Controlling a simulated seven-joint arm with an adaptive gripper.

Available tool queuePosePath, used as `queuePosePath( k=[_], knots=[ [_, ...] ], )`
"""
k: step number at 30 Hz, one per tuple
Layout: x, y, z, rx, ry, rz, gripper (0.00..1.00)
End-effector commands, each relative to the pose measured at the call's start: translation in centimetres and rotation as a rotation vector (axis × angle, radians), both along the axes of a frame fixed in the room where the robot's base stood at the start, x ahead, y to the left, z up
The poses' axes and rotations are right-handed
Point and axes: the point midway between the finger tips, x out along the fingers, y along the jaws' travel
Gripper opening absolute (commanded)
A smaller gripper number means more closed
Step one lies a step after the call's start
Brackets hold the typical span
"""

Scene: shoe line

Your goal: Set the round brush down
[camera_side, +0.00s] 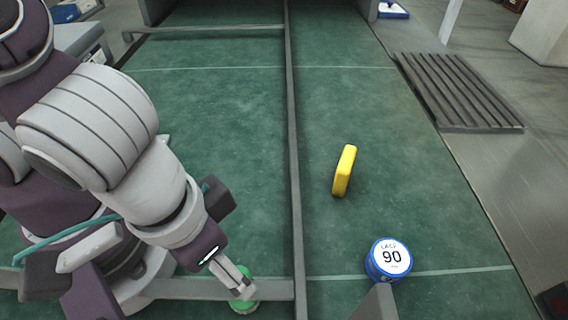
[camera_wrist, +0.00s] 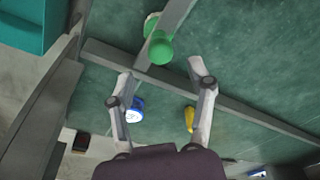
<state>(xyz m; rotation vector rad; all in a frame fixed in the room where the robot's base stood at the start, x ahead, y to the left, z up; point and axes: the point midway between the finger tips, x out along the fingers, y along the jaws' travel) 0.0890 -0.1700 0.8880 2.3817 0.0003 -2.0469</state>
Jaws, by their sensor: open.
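The round brush is green, and a small part of it (camera_side: 243,306) shows at the lower middle of the side view, just below my gripper (camera_side: 241,281). In the wrist view its round green knob (camera_wrist: 160,50) lies just beyond the fingertips, roughly midway between them. A green and pale part shows behind the knob, partly hidden by a grey bar. My gripper (camera_wrist: 160,70) is open, with its fingers wide apart and nothing gripped between them. Whether a finger touches the brush I cannot tell.
A grey rail (camera_side: 292,150) splits the green surface lengthwise, and a grey crossbar (camera_side: 220,289) runs by my gripper. Right of the rail are a yellow block (camera_side: 344,170), a blue tin marked 90 (camera_side: 389,261) and a slatted dark mat (camera_side: 455,90). Green surface around the block is clear.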

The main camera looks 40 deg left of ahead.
Motion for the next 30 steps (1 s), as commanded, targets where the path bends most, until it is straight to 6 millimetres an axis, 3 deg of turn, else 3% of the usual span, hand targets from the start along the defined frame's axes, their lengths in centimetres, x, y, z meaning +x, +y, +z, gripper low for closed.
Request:
queuePosePath(
  k=[4,8,10,13,16,21,24,30],
  knots=[
    [-0.4,-0.1,3.3,-0.008,-0.005,0.001,0.55],
    [-0.6,0.0,4.7,-0.004,-0.003,0.000,0.55],
    [0.2,0.6,5.2,-0.009,-0.013,0.008,0.55],
    [3.5,3.5,6.4,-0.036,-0.065,0.027,0.55],
    [6.5,8.3,7.8,-0.053,-0.149,0.037,0.55],
    [7.8,15.2,9.2,-0.026,-0.294,0.026,0.55],
    [7.6,16.8,9.5,-0.005,-0.336,0.012,0.55],
    [7.6,17.0,9.6,0.002,-0.341,-0.002,0.55]
  ],
)
